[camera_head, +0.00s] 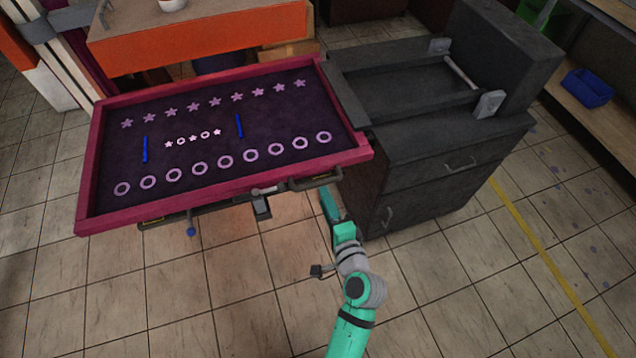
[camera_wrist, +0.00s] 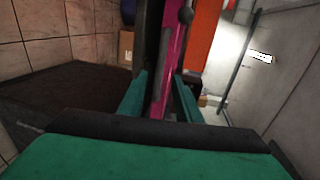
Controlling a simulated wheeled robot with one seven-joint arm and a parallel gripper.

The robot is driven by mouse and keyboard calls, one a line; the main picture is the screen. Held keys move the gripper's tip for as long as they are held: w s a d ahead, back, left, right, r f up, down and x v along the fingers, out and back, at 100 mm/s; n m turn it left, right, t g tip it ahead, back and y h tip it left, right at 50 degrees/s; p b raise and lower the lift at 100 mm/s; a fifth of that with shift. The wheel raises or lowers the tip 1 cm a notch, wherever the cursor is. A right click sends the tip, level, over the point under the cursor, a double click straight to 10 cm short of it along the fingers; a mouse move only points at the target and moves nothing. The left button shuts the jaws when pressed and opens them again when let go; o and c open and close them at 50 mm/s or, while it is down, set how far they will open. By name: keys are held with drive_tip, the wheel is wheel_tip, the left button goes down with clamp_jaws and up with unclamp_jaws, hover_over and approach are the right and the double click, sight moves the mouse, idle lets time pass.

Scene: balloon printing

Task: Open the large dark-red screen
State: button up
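The large dark-red screen (camera_head: 230,190) is a wide frame around dark purple mesh with pale stars and rings. It lies at the left of the head view, beside the dark cabinet. A grey handle (camera_head: 316,181) sits at its front edge near the right corner. My teal gripper (camera_head: 330,206) is just below and right of that handle. In the wrist view the fingers of my gripper (camera_wrist: 160,90) stand apart, with the dark-red frame (camera_wrist: 172,50) and a dark bar showing in the gap. I cannot tell whether the fingers touch either.
The dark cabinet (camera_head: 440,165) with a drawer and a door stands close on the right, carrying a dark frame mechanism (camera_head: 420,85). An orange-fronted table (camera_head: 200,50) is behind the screen. A blue bin (camera_head: 587,88) sits on a shelf. The tiled floor in front is clear.

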sight(318, 183)
drive_tip(key=x, duration=0.6)
drive_tip(key=shift+w, duration=0.3)
drive_tip(key=shift+w+a+f, duration=0.15)
drive_tip(key=shift+w+a, duration=0.05)
drive_tip(key=shift+a, duration=0.05)
drive_tip(key=shift+d, duration=0.1)
clamp_jaws()
